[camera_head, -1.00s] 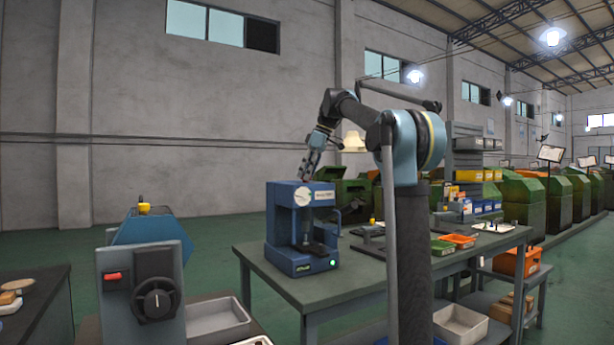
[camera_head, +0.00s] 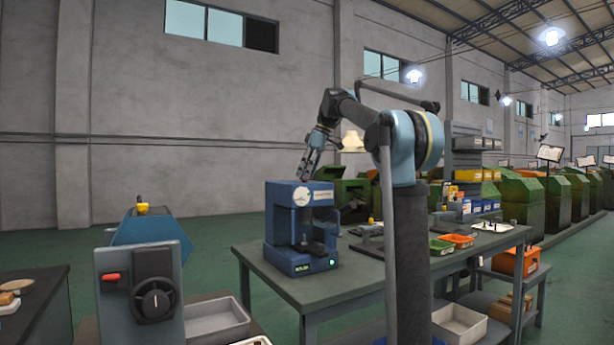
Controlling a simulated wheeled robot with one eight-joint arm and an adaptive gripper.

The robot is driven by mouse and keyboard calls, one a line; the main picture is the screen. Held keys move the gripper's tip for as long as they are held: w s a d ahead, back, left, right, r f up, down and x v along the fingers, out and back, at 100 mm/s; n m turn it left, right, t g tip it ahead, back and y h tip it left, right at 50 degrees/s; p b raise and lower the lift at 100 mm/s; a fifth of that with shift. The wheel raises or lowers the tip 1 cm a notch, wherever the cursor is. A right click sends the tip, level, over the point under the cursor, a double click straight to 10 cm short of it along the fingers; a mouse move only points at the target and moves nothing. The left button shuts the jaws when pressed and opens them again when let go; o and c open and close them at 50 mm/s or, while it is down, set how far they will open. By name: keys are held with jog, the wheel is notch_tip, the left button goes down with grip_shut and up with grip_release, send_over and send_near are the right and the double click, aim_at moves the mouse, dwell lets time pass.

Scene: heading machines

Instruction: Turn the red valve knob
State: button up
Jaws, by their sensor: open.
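My gripper (camera_head: 306,176) is small in view, above and just behind the top of a blue bench machine (camera_head: 287,194). It points down, its fingers are open, and nothing shows between them. I cannot tell whether it touches the machine. A grey control panel (camera_head: 118,312) at the lower left carries a small red switch (camera_head: 111,277) and a black rotary knob (camera_head: 153,302) with a pale mark. My gripper is well apart from this panel.
The blue machine stands on a grey-green workbench (camera_head: 330,292). Orange (camera_head: 457,240) and green (camera_head: 440,247) trays lie farther right on it. An empty grey tray (camera_head: 217,318) stands beside the panel. Green machines (camera_head: 540,200) line the right; open floor lies behind.

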jog(key=w+v, duration=0.1)
jog(key=v, duration=1)
jog(key=shift+s+d+r, duration=0.2)
jog(key=shift+s+r, duration=0.15)
jog(key=shift+s, duration=0.05)
jog(key=s+d+f+m+h, duration=0.1)
jog(key=s+d+f+m, duration=0.4)
jog(key=s+f, duration=0.8)
jog(key=s+d+f+m+h, duration=0.2)
jog(key=s+d+f+m, duration=0.3)
jog(key=s+f, duration=0.9)
jog(key=s+d+f+m+t+h, duration=0.1)
jog(key=s+d+f+m, duration=0.4)
jog(key=s+f, duration=0.8)
notch_tip(320, 180, down, 19)
jog(key=shift+s+d, duration=0.35)
jog(key=shift+d, duration=0.05)
jog(key=shift+w+f, duration=0.2)
jog(key=shift+w, duration=0.3)
